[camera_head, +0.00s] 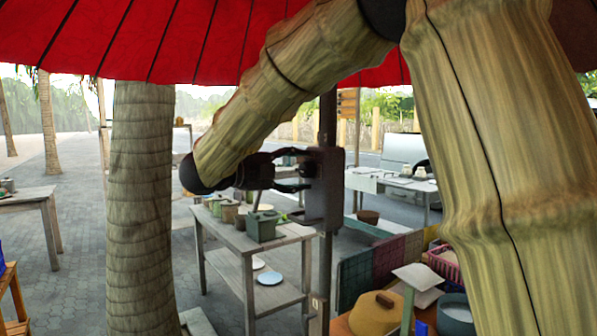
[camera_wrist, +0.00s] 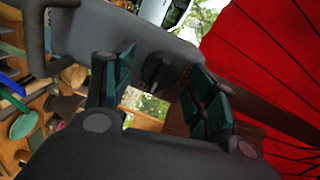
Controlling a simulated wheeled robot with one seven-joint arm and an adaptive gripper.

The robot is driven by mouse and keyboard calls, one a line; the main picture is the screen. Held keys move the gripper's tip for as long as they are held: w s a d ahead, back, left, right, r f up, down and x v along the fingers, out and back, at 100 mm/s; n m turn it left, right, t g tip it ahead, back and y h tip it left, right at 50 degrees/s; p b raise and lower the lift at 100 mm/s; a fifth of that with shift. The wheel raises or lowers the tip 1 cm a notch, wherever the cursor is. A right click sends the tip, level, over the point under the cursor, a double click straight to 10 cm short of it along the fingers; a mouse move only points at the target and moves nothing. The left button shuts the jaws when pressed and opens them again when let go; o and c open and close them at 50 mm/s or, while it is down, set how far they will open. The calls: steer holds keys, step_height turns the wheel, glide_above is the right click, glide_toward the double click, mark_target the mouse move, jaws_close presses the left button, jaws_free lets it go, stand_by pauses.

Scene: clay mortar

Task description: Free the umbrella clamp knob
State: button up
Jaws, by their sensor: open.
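The red umbrella (camera_head: 200,40) spreads overhead on a dark upright pole (camera_head: 327,115); its canopy also fills the right of the wrist view (camera_wrist: 265,70). A dark clamp (camera_head: 326,185) sits on the pole. My gripper (camera_head: 296,172) is at the clamp's left side, pointing towards it. In the wrist view my gripper (camera_wrist: 160,88) is open, with dark green pads apart. A dark rounded knob (camera_wrist: 157,70) shows in the gap between the pads, with no clear contact on either side. In the head view the knob is hidden by my gripper, and its depth between the fingers is unclear.
A thick palm trunk (camera_head: 140,200) stands left of the pole. A grey wooden table (camera_head: 225,238) with pots stands behind the clamp.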

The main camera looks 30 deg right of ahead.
steer(key=s+a, duration=0.1)
steer(key=a, duration=1)
steer(key=shift+s+r, duration=0.3)
steer(key=shift+r, duration=0.1)
